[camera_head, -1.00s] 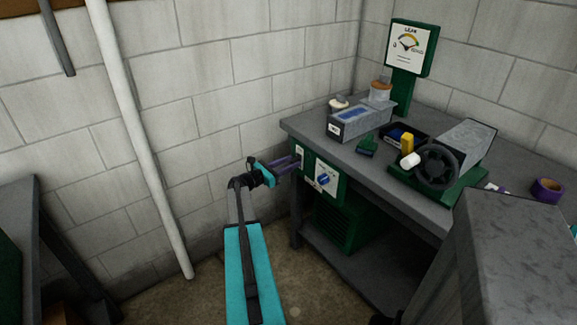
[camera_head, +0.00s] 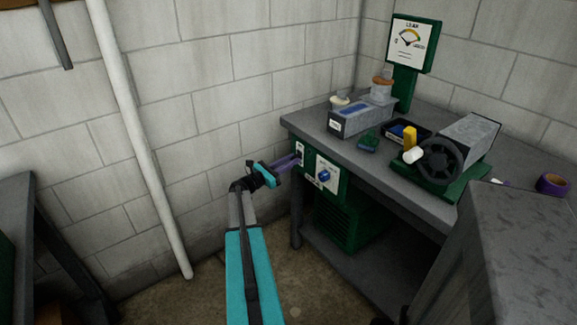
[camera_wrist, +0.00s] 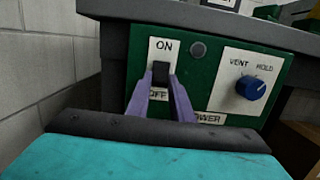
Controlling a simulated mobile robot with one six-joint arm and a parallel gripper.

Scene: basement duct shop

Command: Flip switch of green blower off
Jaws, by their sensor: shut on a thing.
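The green blower's control panel (camera_wrist: 208,72) is under the bench top, with a white ON/OFF plate (camera_wrist: 154,52) at its left. A black rocker switch (camera_wrist: 161,72) sits on that plate between the ON and OFF words. My gripper (camera_wrist: 162,84) has its purple fingers at the switch, one on each side of its lower part, closed on it. In the head view my gripper (camera_head: 298,158) reaches the panel's left end. The green blower body (camera_head: 345,222) stands below the panel. The fingers partly cover the OFF word and the lower plate.
A blue knob (camera_wrist: 250,87) marked VENT and HOLD is right of the switch. The bench top (camera_head: 375,155) overhangs the panel and holds a fan unit (camera_head: 440,165), a grey box (camera_head: 358,118) and small items. A wall is close on the left.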

